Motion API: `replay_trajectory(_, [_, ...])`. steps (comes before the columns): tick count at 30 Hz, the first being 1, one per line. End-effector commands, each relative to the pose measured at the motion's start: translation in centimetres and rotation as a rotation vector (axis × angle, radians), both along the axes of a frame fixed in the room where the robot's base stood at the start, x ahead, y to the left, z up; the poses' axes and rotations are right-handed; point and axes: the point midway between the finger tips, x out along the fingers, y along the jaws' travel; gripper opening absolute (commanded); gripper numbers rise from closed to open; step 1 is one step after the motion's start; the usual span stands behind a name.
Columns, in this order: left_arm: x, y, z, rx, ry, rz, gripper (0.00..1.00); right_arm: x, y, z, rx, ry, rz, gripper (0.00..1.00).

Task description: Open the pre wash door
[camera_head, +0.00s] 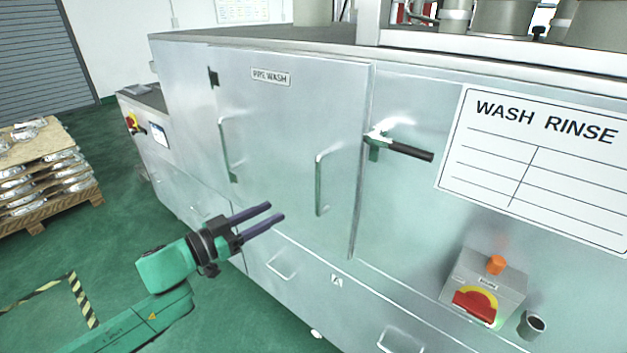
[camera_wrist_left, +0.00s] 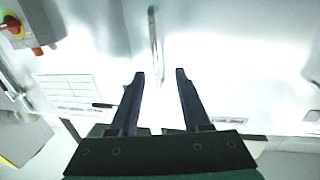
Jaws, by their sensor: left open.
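The pre wash door (camera_head: 275,150) is a flat metal panel with a "PRE WASH" label (camera_head: 270,77) near its top, and it looks closed. A vertical bar handle (camera_head: 319,185) stands at its right side; another bar (camera_head: 224,145) is at its left. A black-gripped latch lever (camera_head: 400,148) sits at the door's right edge and points right. My left gripper (camera_head: 277,213) is open and empty, left of and below the right-hand bar handle in the head view. In the left wrist view the open fingers (camera_wrist_left: 159,75) point toward a bar handle (camera_wrist_left: 154,40), apart from it. My right gripper is out of view.
A switch box (camera_head: 484,287) with a red and yellow knob and an orange button is on the panel at lower right. A wash rinse sign (camera_head: 540,165) is above it. Stacked castings on a pallet (camera_head: 45,180) stand at left. Green floor is open between.

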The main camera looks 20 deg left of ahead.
Motion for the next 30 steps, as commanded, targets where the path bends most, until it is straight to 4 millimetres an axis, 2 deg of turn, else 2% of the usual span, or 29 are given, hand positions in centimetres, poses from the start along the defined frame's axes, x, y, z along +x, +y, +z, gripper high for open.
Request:
replay_trajectory(4, [0.4, -0.9, 0.6, -0.009, -0.006, -0.015, 0.47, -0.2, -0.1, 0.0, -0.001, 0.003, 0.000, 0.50])
replay_trajectory(8, [1.8, -1.7, 0.7, -0.008, -0.009, -0.012, 0.47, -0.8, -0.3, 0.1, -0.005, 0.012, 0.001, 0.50])
replay_trajectory(12, [3.7, -2.7, 0.8, -0.009, -0.009, -0.009, 0.47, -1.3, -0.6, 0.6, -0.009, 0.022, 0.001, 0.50])
replay_trajectory(25, [10.8, -7.3, 0.7, -0.007, -0.005, -0.008, 0.47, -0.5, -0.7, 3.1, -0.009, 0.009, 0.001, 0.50])
replay_trajectory(30, [12.1, -8.3, 0.4, -0.004, -0.003, -0.010, 0.47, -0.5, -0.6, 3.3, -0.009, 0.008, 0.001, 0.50])
